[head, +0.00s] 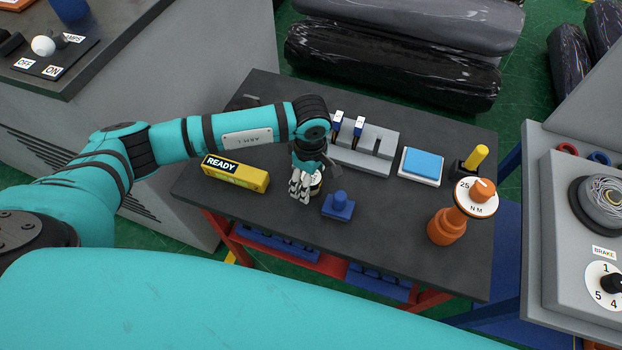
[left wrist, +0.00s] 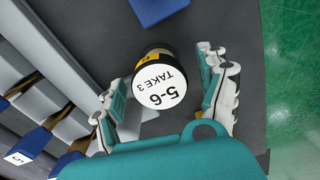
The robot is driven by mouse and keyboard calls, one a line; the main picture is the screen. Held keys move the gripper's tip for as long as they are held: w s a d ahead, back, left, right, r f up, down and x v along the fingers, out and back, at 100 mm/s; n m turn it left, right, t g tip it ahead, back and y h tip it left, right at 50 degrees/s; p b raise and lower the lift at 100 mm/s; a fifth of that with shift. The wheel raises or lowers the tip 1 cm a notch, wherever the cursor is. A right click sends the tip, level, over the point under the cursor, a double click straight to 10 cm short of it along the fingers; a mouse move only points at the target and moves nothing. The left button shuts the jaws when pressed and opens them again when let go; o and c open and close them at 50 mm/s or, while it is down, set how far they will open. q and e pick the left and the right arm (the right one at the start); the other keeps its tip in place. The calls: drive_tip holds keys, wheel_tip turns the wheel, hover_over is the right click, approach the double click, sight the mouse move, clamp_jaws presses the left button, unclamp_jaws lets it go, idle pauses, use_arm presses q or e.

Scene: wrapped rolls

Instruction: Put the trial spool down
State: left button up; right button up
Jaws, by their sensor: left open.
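The trial spool (left wrist: 160,88) is a short dark cylinder with a yellow band and a round white top label reading "5-6 TAKE 3". In the left wrist view it appears upright on the dark bench top, between the fingers of my left gripper (left wrist: 160,78). The fingers are open on either side, with visible gaps. In the head view my left gripper (head: 304,186) is low over the middle of the bench and hides most of the spool; a sliver of it (head: 316,184) shows. My right gripper is not in view.
A yellow READY box (head: 234,173) stands left of the gripper and a blue knobbed block (head: 338,206) right. Behind are a grey slotted rack (head: 368,150) and a blue-topped pad (head: 421,166). An orange dial tool (head: 447,228) stands right; the bench (head: 395,255) is clear in front.

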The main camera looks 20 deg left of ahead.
use_arm(q)
drive_tip(key=c, duration=1.4)
drive_tip(key=shift+r, duration=0.1)
drive_tip(key=shift+c, duration=0.2)
